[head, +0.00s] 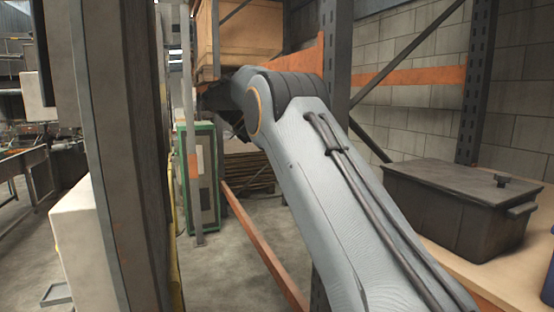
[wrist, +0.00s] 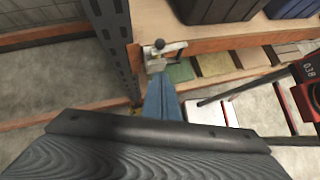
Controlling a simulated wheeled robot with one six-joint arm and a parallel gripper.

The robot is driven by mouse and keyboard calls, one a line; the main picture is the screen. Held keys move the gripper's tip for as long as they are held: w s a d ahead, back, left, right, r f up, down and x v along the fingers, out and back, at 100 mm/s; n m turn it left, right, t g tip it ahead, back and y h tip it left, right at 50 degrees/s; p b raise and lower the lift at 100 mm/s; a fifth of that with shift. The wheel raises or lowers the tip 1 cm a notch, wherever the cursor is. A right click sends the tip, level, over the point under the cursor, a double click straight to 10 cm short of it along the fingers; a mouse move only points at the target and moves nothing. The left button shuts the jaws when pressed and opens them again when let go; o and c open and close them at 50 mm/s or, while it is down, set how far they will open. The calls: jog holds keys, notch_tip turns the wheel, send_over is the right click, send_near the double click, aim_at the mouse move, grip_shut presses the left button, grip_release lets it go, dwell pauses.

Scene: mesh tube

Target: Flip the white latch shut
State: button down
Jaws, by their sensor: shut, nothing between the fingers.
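In the wrist view a small pale latch (wrist: 168,50) with a dark round knob sits on the orange shelf beam, beside the dark upright post. Its pale arm lies to the right of the knob, roughly along the beam. My gripper (wrist: 158,75) shows as a narrow blue pair of fingers, shut and empty. The tips appear just below the latch in the picture; I cannot tell whether they touch it. In the head view my grey arm hides the gripper and the latch.
In the wrist view the dark post (wrist: 112,40) stands left of the latch and the orange beam (wrist: 235,40) runs right. A dark lidded box (head: 455,205) sits on the wooden shelf. A red and black object (wrist: 307,85) is at right.

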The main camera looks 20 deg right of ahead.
jog(key=shift+w+a+r, duration=0.1)
jog(key=shift+a+r, duration=0.3)
jog(key=shift+r, duration=0.05)
jog(key=s+f+m+t+y+b, duration=0.1)
jog(key=s+f+m+y+b, duration=0.2)
jog(key=f, duration=0.8)
jog(key=s+a+f+m+t+y+b, duration=0.1)
jog(key=s+a+f+m+y, duration=0.1)
jog(key=s+f+m, duration=0.4)
jog(key=s+a+f+m+t+y+b, duration=0.1)
jog(key=s+f+m+y, duration=0.3)
jog(key=s+f, duration=1.3)
jog(key=s+a+m+b, duration=0.1)
jog(key=s+m, duration=0.1)
jog(key=s, duration=0.6)
jog(key=shift+s+a+f+t, duration=0.2)
jog(key=shift+f+t, duration=0.1)
